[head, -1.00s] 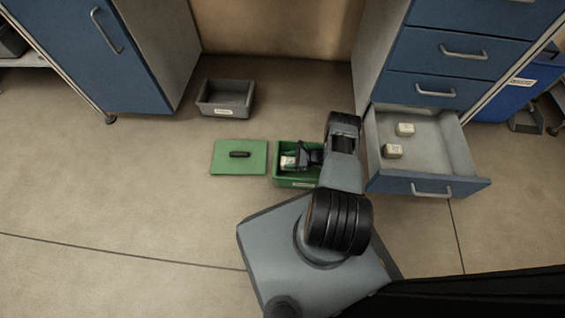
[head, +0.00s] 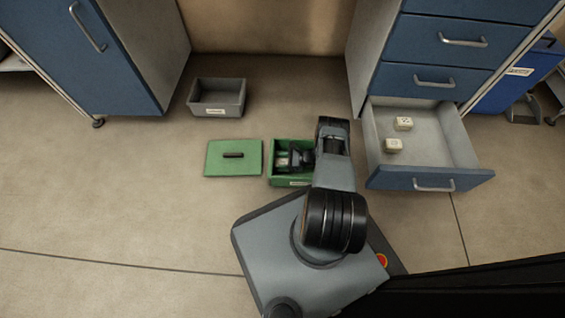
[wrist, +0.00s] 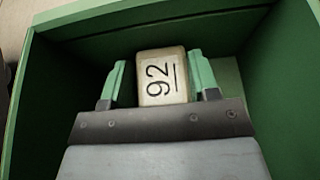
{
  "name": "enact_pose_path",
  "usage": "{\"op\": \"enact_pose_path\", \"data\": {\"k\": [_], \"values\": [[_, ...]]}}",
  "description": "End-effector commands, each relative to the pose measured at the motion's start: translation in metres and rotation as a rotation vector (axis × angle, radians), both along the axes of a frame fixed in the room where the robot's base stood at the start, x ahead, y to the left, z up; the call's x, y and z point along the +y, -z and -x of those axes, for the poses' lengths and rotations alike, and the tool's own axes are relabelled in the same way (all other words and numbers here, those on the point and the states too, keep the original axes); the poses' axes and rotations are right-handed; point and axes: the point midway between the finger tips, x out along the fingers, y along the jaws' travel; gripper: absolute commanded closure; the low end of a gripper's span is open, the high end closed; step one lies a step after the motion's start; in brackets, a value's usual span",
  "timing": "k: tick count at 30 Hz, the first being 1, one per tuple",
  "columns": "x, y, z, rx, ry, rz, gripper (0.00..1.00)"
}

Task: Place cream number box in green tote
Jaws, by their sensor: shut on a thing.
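The cream number box (wrist: 161,77), marked 92, is between the two green fingertips of my gripper (wrist: 160,84) in the wrist view. My gripper is shut on it. The box is inside the walls of the green tote (wrist: 262,70); I cannot tell whether it touches the tote floor. In the head view my gripper (head: 290,161) reaches into the green tote (head: 292,183) from the right, and the box (head: 282,161) shows small and partly hidden at its fingers.
A green lid (head: 233,158) with a black handle lies left of the tote. A grey bin (head: 217,97) stands behind. An open drawer (head: 440,152) at the right holds two cream boxes, a rear one (head: 403,123) and a front one (head: 393,145). Bare floor lies at the left.

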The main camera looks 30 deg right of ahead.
Motion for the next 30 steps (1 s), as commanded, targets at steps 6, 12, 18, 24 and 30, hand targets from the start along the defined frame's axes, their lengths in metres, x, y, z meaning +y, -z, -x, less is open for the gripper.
{"op": "enact_pose_path", "data": {"k": [6,12,18,24,30], "values": [[-0.001,0.003,0.000,0.000,0.002,0.000,0.34],[-0.001,0.003,0.000,0.000,0.002,0.000,0.19],[-0.001,0.001,0.000,0.000,0.002,0.000,0.19],[-0.015,-0.009,0.007,0.000,0.006,0.000,0.19],[-0.047,-0.024,0.025,-0.001,0.006,0.001,0.19]]}}
